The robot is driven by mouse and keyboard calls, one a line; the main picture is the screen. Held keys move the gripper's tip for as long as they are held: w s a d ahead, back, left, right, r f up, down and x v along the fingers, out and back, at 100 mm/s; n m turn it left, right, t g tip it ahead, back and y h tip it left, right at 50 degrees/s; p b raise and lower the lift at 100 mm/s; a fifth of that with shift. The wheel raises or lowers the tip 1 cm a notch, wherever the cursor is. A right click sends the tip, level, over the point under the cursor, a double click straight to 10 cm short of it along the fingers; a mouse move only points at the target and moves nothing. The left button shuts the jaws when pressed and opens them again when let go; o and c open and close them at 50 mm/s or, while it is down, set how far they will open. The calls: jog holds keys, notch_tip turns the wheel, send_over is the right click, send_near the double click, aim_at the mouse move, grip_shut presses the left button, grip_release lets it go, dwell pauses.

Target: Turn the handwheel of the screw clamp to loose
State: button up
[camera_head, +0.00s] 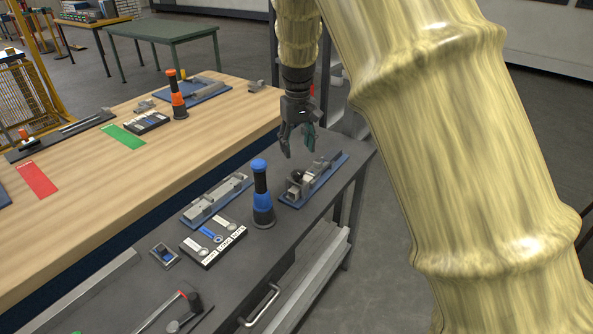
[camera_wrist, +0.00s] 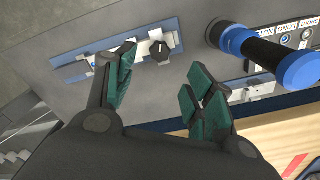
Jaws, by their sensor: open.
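The clamp (camera_head: 322,172) is a grey metal fixture on a blue base plate at the dark bench's right end. Its small black handwheel (camera_head: 297,177) sits on the near side; in the wrist view the handwheel (camera_wrist: 159,49) shows as a dark lobed knob. My gripper (camera_head: 299,151) hangs above the clamp, pointing down, open and empty. In the wrist view its green-padded fingers (camera_wrist: 163,88) are spread wide. The handwheel appears beyond the fingertips, apart from them. I cannot tell how tight the clamp is.
A blue-and-black cylindrical tool (camera_head: 262,195) stands upright left of the clamp. A second grey fixture (camera_head: 217,200) on a blue plate and a labelled black tray (camera_head: 213,243) lie farther left. The wooden table (camera_head: 90,200) adjoins behind. Bare bench lies around the clamp's plate.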

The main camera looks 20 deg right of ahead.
aim_at(297, 172)
notch_tip(297, 172, down, 9)
jog(key=shift+p, duration=0.75)
jog(key=c, duration=1)
